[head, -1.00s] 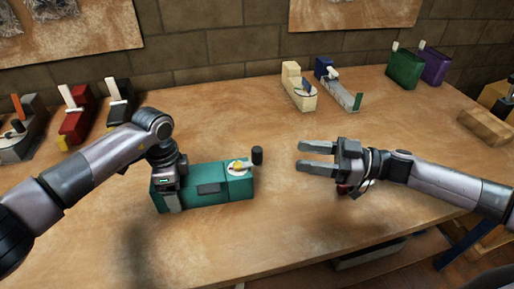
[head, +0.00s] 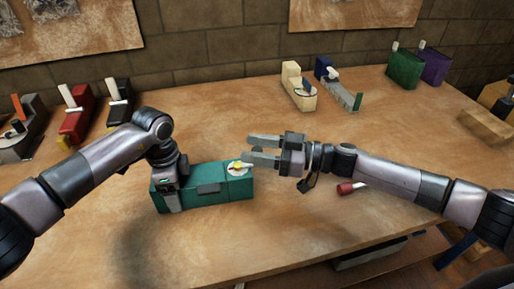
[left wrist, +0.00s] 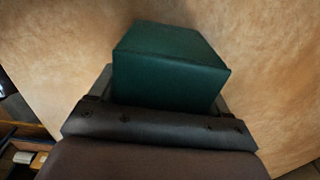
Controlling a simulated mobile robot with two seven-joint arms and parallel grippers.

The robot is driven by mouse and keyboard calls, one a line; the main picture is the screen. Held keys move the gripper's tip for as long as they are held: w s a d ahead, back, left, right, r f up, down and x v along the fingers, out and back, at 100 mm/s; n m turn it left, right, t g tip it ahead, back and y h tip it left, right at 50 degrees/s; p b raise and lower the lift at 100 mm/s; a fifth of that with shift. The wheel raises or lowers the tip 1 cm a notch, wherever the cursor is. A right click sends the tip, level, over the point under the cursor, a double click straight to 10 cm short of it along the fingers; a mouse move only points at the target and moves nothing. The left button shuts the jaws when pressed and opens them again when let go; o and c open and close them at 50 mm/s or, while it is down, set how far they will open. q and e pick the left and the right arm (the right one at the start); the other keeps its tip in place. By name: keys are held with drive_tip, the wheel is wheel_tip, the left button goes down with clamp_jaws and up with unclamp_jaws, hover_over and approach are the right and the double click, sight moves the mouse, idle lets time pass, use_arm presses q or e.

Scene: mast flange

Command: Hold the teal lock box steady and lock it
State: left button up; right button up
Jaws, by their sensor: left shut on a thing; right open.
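The teal lock box (head: 222,189) stands on the table at the middle left. Its right end carries a pale round dial (head: 239,168) with a yellow part. My left gripper (head: 170,196) is shut on the box's left end. In the left wrist view the box's dark green end (left wrist: 170,65) sits between the jaws. My right gripper (head: 250,151) is open, with its fingers pointing left just above and beside the dial end. The black upright knob at that end is now hidden at the right fingers. I cannot tell whether the fingers touch it.
A red-handled tool (head: 350,187) lies right of the box, below my right arm. Cream (head: 298,87) and blue (head: 338,85) devices stand at the back. Red (head: 75,115) and black (head: 120,102) ones stand at the left back. The table front is clear.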

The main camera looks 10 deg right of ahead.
clamp_jaws()
drive_tip(key=shift+s, duration=0.1)
drive_tip(key=shift+s+a+r+m+t+h, duration=0.1)
drive_tip(key=shift+s+a+m+t+h, duration=0.3)
drive_tip(key=shift+m+t+h, duration=1.05)
drive_tip(key=shift+s+a+m+t+h, duration=0.15)
drive_tip(key=shift+s+m+t+h, duration=0.45)
drive_tip(key=shift+m+t+h, duration=0.95)
drive_tip(key=shift+s+a+r+m+t+h, duration=0.1)
drive_tip(key=shift+s+a+m+t+h, duration=0.3)
drive_tip(key=shift+m+t+h, duration=1.05)
drive_tip(key=shift+s+d+t, duration=0.1)
drive_tip(key=shift+t, duration=0.15)
drive_tip(key=shift+h, duration=0.45)
drive_tip(key=shift+d+f, duration=0.1)
